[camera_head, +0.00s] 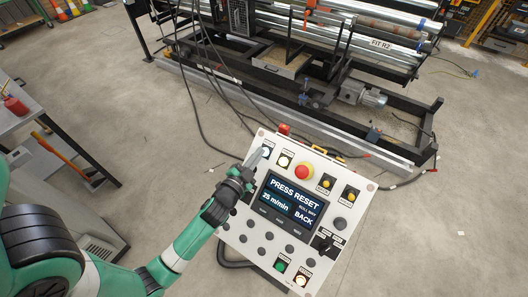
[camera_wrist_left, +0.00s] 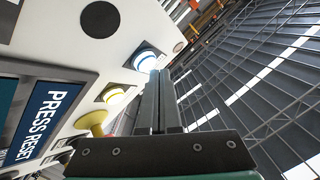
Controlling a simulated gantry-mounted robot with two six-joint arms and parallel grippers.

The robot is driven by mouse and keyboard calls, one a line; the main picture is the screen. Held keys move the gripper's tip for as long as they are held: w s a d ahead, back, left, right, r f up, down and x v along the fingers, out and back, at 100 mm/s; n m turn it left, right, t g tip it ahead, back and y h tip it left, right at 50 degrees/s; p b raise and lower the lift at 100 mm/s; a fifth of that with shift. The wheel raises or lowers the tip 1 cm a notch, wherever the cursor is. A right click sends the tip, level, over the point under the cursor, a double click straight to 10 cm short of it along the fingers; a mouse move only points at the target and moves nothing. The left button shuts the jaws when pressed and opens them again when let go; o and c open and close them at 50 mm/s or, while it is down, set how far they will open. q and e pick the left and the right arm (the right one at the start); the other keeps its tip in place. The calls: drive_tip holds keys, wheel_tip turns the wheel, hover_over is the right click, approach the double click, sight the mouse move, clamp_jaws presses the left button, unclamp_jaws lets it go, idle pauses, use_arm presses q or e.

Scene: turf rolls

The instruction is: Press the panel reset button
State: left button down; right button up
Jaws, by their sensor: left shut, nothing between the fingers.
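The white control panel (camera_head: 240,222) stands tilted on the floor, with a screen (camera_head: 290,203) that reads "PRESS RESET", "25 m/min" and "BACK". At its upper left corner is a lit white button with a blue rim (camera_head: 266,151); its label is too small to read. My left gripper (camera_head: 256,156) is shut and empty, its fingertips right at this button. In the left wrist view the shut fingers (camera_wrist_left: 162,75) reach up beside the blue-rimmed button (camera_wrist_left: 147,60); I cannot tell if they touch it. My right gripper is not in view.
A red mushroom button (camera_head: 304,171) and a yellow-rimmed white button (camera_head: 284,161) sit right of the gripper. A red beacon (camera_head: 284,129) tops the panel edge. Behind is a long roller machine (camera_head: 300,60) with cables. A grey table (camera_head: 15,115) stands at left.

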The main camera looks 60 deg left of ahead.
use_arm(q)
drive_tip(key=shift+w+a+f+b, duration=0.2)
drive_tip(key=shift+w+f+b, duration=0.15)
drive_tip(key=shift+f, duration=0.2)
idle(0.6)
drive_tip(key=shift+r, duration=0.1)
drive_tip(key=shift+s+d+r+p, duration=0.25)
drive_tip(key=shift+s+r+p, duration=0.2)
drive_tip(key=shift+r+p, duration=0.15)
idle(0.3)
drive_tip(key=s+r+p, duration=0.1)
drive_tip(key=s+d+r+p, duration=0.1)
drive_tip(key=r+p, duration=0.1)
drive_tip(key=shift+s+d+r, duration=0.35)
drive_tip(key=shift+s+r, duration=0.05)
idle(0.7)
